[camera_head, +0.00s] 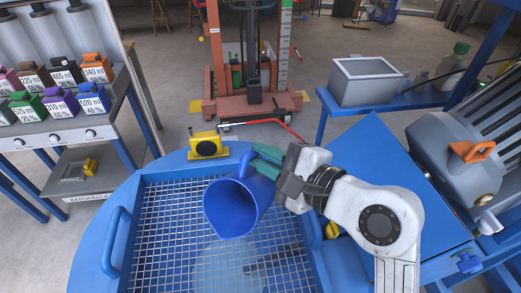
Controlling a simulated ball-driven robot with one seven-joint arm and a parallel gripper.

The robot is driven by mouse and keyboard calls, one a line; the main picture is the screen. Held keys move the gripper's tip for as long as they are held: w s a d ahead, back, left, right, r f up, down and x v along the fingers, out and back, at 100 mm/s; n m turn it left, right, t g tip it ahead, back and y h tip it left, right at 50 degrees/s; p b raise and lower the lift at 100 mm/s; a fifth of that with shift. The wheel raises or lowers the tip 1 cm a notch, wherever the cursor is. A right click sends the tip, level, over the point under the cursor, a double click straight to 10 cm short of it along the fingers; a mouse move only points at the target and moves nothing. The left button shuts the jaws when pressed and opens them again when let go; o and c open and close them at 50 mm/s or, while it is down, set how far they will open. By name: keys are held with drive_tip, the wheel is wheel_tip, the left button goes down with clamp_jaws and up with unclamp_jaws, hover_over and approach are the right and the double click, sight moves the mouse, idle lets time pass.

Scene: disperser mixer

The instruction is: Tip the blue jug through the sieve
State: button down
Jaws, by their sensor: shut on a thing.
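The blue jug (230,207) is tilted over the sieve (170,235), its wide mouth facing down toward the front left. I cannot see any contents coming out of it. My gripper (268,162) is shut on the jug's handle side, at the jug's upper right; the fingers partly hide the handle. The sieve is a pale wire grid inside a blue frame. A round, lighter shape shows beneath the mesh below the jug.
A yellow device (207,146) with a black dial stands on the blue rim behind the sieve. A blue handle (115,243) rises at the left. Labelled coloured containers (60,103) stand on the left rack. A grey box (367,80) sits on a blue bench at the back right.

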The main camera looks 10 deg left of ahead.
drive_tip(key=r+m+g+p, duration=0.1)
drive_tip(key=r+m+p, duration=0.1)
drive_tip(key=p, duration=0.4)
drive_tip(key=shift+m, duration=0.3)
drive_tip(key=m+g+p, duration=0.1)
drive_tip(key=p, duration=0.2)
drive_tip(key=r+m+g+p, duration=0.1)
drive_tip(key=p, duration=0.2)
drive_tip(key=shift+m, duration=0.4)
drive_tip(key=shift+f+m+g, duration=0.2)
drive_tip(key=shift+m+g, duration=0.1)
drive_tip(key=shift+m, duration=0.1)
drive_tip(key=shift+r+m+g+y, duration=0.3)
drive_tip(key=shift+m+g, duration=0.4)
drive_tip(key=shift+m, duration=0.1)
drive_tip(key=shift+s, duration=0.1)
